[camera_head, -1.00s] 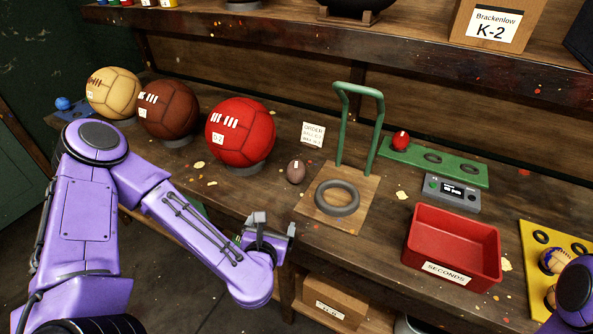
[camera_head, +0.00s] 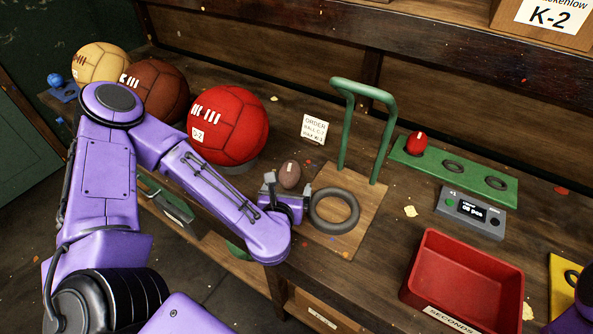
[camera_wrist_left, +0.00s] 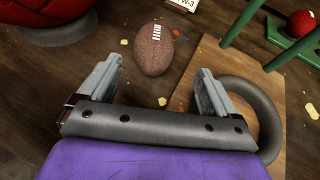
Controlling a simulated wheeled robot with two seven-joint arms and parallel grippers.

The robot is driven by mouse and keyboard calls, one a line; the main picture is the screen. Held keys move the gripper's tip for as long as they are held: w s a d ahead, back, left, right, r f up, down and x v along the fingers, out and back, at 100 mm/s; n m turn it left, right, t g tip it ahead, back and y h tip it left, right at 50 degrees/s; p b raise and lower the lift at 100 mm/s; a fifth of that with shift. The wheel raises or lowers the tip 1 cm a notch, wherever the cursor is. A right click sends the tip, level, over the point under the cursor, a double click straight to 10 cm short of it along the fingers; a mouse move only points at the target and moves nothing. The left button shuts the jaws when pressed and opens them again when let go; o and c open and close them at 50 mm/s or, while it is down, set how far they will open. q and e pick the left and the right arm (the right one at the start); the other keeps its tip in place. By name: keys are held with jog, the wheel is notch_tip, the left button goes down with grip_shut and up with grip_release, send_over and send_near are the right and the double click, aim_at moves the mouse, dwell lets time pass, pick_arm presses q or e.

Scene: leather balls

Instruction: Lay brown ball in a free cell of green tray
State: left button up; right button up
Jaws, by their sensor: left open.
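The small brown ball (camera_head: 289,174), oval with white laces, rests on the bench beside the wooden stand. In the left wrist view the brown ball (camera_wrist_left: 153,52) lies just beyond the fingertips, in line with the gap between them. My left gripper (camera_head: 288,187) is open and empty, low over the bench on the near side of the ball; its jaws also show in the left wrist view (camera_wrist_left: 160,78). The green tray (camera_head: 471,178) has a small red ball (camera_head: 416,143) in its left cell. Its middle and right cells are free. My right gripper is out of view.
A wooden stand (camera_head: 341,239) with a grey ring and tall green handle is right of the ball. A large red ball (camera_head: 229,125) is to the left. A grey counter box (camera_head: 470,213) and red SECONDS bin (camera_head: 464,282) stand in front of the tray.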

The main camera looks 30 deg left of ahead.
aim_at(289, 175)
pick_arm(q)
jog(key=shift+w+a+f+p, duration=0.3)
jog(key=shift+w+a+p, duration=0.2)
jog(key=shift+w+a, duration=0.25)
jog(key=p+x, duration=0.2)
jog(key=x, duration=0.3)
jog(key=shift+w+a+f, duration=0.1)
jog(key=shift+w+a, duration=0.05)
jog(key=shift+w, duration=0.05)
jog(key=shift+w+a+f, duration=0.15)
jog(key=shift+w+f, duration=0.1)
jog(key=shift+w, duration=0.05)
jog(key=c, duration=1.2)
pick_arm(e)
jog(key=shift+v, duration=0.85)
pick_arm(q)
jog(key=shift+r, duration=0.15)
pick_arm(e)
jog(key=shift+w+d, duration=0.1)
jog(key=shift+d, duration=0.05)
